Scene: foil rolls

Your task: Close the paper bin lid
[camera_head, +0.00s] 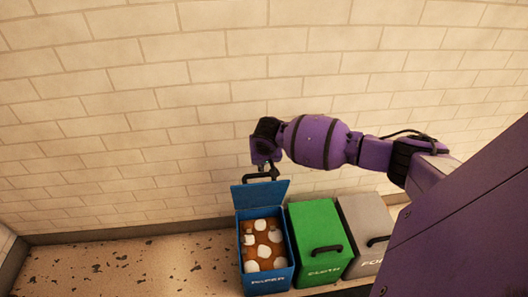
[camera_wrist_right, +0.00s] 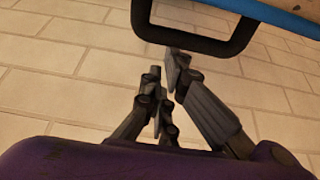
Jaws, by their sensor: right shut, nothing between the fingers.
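The blue paper bin (camera_head: 267,284) stands on the floor against the wall, with "PAPER" on its front. Its blue lid (camera_head: 262,194) is open, tilted up at the back, and its inside shows brown and white contents. The lid's black handle (camera_head: 261,175) points up at the lid's far edge. My right gripper (camera_head: 262,163) is shut and empty, right by the handle at the wall side. In the right wrist view the fingers (camera_wrist_right: 168,80) are just below the handle (camera_wrist_right: 195,42), with the lid edge (camera_wrist_right: 275,14) beyond. I cannot tell whether they touch. My left gripper is not in view.
A green bin (camera_head: 318,238) with its lid shut stands directly right of the paper bin. A grey bin (camera_head: 358,215), also shut, is beside it, partly behind my arm. The brick wall (camera_head: 120,130) is close behind. The speckled floor (camera_head: 130,268) at left is clear.

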